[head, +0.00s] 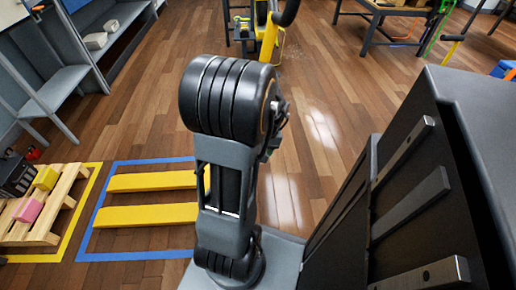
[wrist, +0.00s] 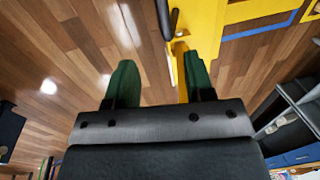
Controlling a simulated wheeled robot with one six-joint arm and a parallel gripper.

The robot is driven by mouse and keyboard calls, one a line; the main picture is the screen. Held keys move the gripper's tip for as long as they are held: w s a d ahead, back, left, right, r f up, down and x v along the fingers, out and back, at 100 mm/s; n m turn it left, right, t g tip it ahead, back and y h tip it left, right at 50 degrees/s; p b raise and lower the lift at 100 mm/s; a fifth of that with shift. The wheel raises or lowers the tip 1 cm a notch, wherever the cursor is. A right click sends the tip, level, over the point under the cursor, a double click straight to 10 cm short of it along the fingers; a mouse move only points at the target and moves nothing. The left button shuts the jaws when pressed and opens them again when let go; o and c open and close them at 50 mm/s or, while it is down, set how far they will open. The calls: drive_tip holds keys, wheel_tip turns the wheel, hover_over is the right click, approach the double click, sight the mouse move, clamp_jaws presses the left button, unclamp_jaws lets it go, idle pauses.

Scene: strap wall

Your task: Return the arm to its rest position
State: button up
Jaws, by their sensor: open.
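My gripper (wrist: 160,82) is open, its two green fingers apart with only the wood floor and a bit of background between them. It holds nothing. In the head view my arm (head: 228,150) stands upright in the middle, with its thick black joint at the top. The gripper itself cannot be made out in the head view.
A yellow frame (wrist: 205,30) with a black handle is beyond the fingers. A wooden pallet (head: 70,205) with small boxes lies left, beside yellow bars (head: 150,214) inside a blue floor outline. Grey shelving (head: 60,80) stands upper left, a workbench (head: 375,25) upper right.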

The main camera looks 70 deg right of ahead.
drive_tip(key=shift+w, duration=0.1)
drive_tip(key=w+a+r+n+p, duration=0.3)
drive_tip(key=w+a+r+p, duration=0.4)
drive_tip(key=r, duration=0.4)
drive_tip(key=w+a+r+n+p, duration=0.3)
drive_tip(key=w+a+r+p, duration=0.2)
drive_tip(key=w+r+p, duration=0.45)
drive_tip(key=w+a+r+n+t+p, duration=0.1)
drive_tip(key=w+a+r+n+p, duration=0.2)
drive_tip(key=a+r, duration=1.7)
drive_tip(key=a+n+p, duration=0.1)
drive_tip(key=n+p, duration=0.3)
drive_tip(key=p, duration=0.4)
drive_tip(key=shift+a+t+h+p, duration=0.25)
drive_tip(key=shift+t+h+p, duration=0.05)
drive_tip(key=shift+h+p, duration=0.1)
